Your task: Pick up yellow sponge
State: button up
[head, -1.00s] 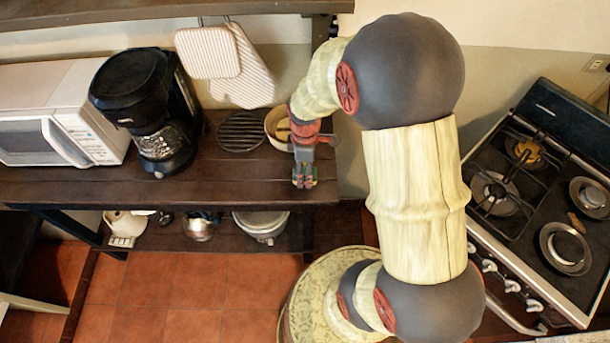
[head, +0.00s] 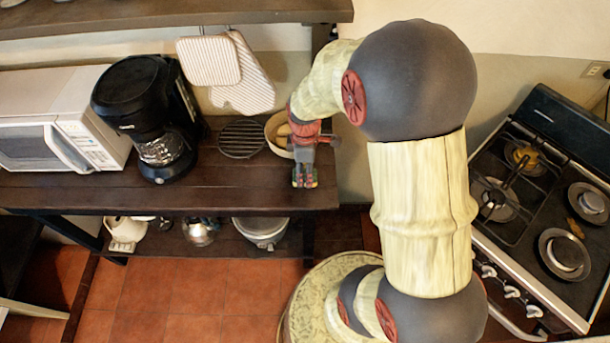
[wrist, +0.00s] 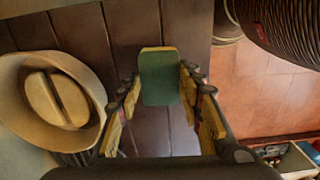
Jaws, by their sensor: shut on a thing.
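The yellow sponge (wrist: 160,78) shows in the wrist view with a green face toward the camera and a thin yellow edge at its far end. It sits between the two fingertips of my gripper (wrist: 157,88), which is shut on it. Dark shelf boards show behind it. In the head view my gripper (head: 305,178) points down at the right end of the dark wooden shelf (head: 230,180). There the sponge is mostly hidden and too small to make out clearly. I cannot tell whether it touches the shelf.
A pale bowl (head: 272,140) with a light brown thing inside stands close behind my gripper. It is at the left in the wrist view (wrist: 98,120). A round wire rack (head: 242,139), coffee maker (head: 150,115) and microwave (head: 60,115) stand further left. A stove (head: 545,205) is at right.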

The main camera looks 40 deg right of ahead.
jog(key=s+a+r+p, duration=0.1)
jog(key=s+r+p, duration=0.2)
jog(key=s+r, duration=0.7)
jog(key=s, duration=0.4)
jog(key=shift+r+p, duration=0.2)
jog(key=shift+p, duration=0.15)
jog(key=shift+o, duration=0.5)
jog(key=shift+c, duration=1.2)
jog(key=shift+c, duration=1.2)
